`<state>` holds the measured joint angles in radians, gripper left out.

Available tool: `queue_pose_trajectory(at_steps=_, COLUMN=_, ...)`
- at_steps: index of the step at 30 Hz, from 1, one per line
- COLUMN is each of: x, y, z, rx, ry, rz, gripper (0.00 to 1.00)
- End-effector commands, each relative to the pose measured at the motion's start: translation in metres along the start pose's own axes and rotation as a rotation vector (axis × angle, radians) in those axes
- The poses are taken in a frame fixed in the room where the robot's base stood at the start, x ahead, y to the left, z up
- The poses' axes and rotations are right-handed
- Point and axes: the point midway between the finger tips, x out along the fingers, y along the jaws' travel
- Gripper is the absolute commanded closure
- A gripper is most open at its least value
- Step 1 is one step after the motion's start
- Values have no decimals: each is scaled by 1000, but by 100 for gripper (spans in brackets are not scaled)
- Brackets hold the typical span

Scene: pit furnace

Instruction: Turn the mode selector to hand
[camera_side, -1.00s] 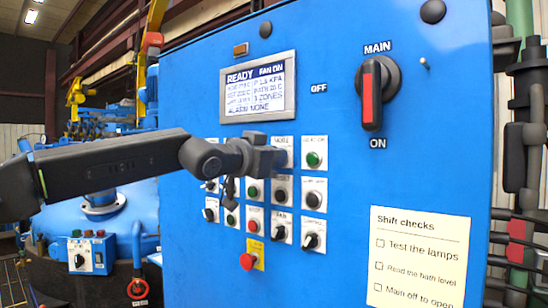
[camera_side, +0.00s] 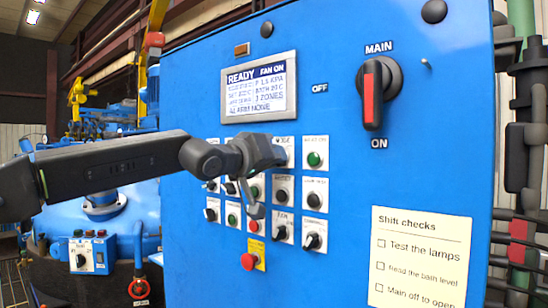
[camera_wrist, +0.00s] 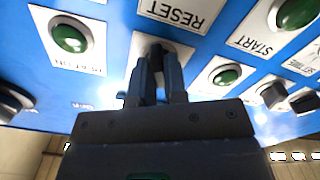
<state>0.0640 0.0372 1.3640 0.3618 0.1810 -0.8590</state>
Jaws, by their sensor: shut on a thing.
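A black selector knob (camera_wrist: 154,52) on a pale plate shows between my fingertips in the wrist view. My gripper (camera_wrist: 157,78) is shut on it, and its fingers and palm hide the plate's label, so I cannot read which mode it points to. In the side view my gripper (camera_side: 258,195) is at the upper middle of the button rows on the blue panel (camera_side: 370,180). The wrist is tilted and covers the gripped knob there.
In the wrist view, green buttons (camera_wrist: 70,36) and (camera_wrist: 226,75) sit close beside my fingers. Lower on the panel are a red button (camera_side: 248,261) and several black selectors. A red-handled main switch (camera_side: 371,95) and a checklist (camera_side: 418,257) are to the right.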

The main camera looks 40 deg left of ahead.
Motion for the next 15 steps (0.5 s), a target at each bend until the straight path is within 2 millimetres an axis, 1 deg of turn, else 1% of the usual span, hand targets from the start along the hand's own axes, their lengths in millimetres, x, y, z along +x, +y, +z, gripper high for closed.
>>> queue_pose_trajectory(at_steps=6, x=0, y=0, z=0, rx=-34, ry=0, rz=0, gripper=100)
queue_pose_trajectory(at_steps=15, x=0, y=0, z=0, rx=-40, ry=-1, rz=0, gripper=100)
